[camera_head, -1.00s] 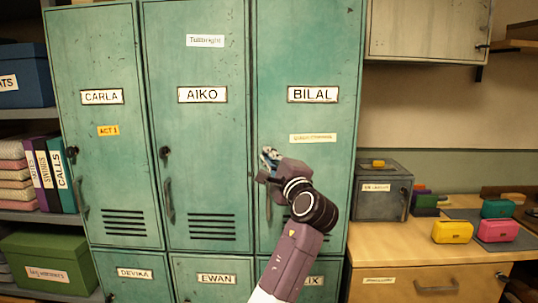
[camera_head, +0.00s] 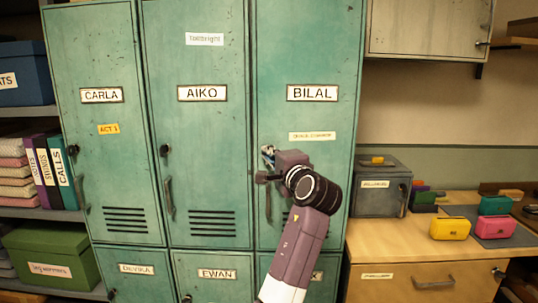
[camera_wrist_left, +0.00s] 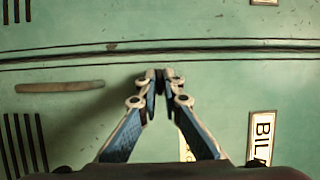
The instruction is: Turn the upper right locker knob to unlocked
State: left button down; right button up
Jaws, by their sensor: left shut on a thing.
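The upper right locker door, labelled BILAL (camera_head: 313,93), is green and shut. My left gripper (camera_head: 266,153) is at the left edge of this door, above its handle (camera_head: 268,206). In the left wrist view the gripper (camera_wrist_left: 158,80) has its fingertips close together at the door face, beside the seam and near the handle (camera_wrist_left: 60,87). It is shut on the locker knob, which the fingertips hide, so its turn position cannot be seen. The BILAL label (camera_wrist_left: 262,138) shows at the lower right there. My right gripper is not in view.
The AIKO door (camera_head: 203,130) and CARLA door (camera_head: 100,150) stand shut to the left, each with a dark knob. A wooden counter (camera_head: 390,243) on the right holds a grey metal box (camera_head: 376,197) and small coloured cases. A shelf (camera_head: 40,215) stands at far left.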

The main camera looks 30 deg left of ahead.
pick_arm(q)
jog(key=c, duration=2.1)
grip_release()
jog(key=v, duration=1.2)
